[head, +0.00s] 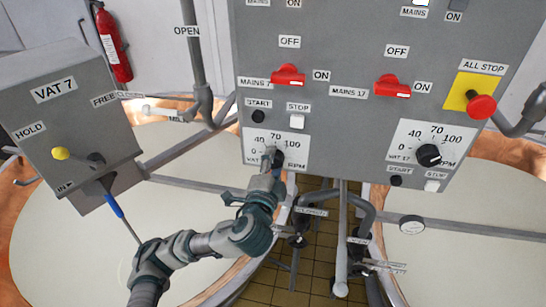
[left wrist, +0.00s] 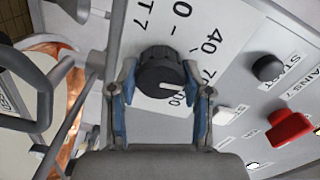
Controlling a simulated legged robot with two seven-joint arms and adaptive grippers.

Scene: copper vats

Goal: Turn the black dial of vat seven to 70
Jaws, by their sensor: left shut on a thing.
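The black dial of vat seven (head: 278,156) sits on a white scale plate (head: 292,140) marked 0, 40, 70 and 100, low on the grey panel. My left gripper (head: 272,163) reaches it from below and hides part of it. In the left wrist view the gripper (left wrist: 160,70) is shut on the dial (left wrist: 155,72), one finger on each side. The dial's white mark points right, around 70 to 100. A finger partly covers those numbers, so I cannot tell the exact reading. My right gripper is not in view.
A start button (head: 258,116), stop button (head: 297,121) and red mains switch (head: 288,76) sit just above the dial. The vat 17 dial (head: 429,154) and red all-stop button (head: 481,105) are right. Pipes (head: 345,215) run below the panel. A grey VAT 7 box (head: 85,130) stands left.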

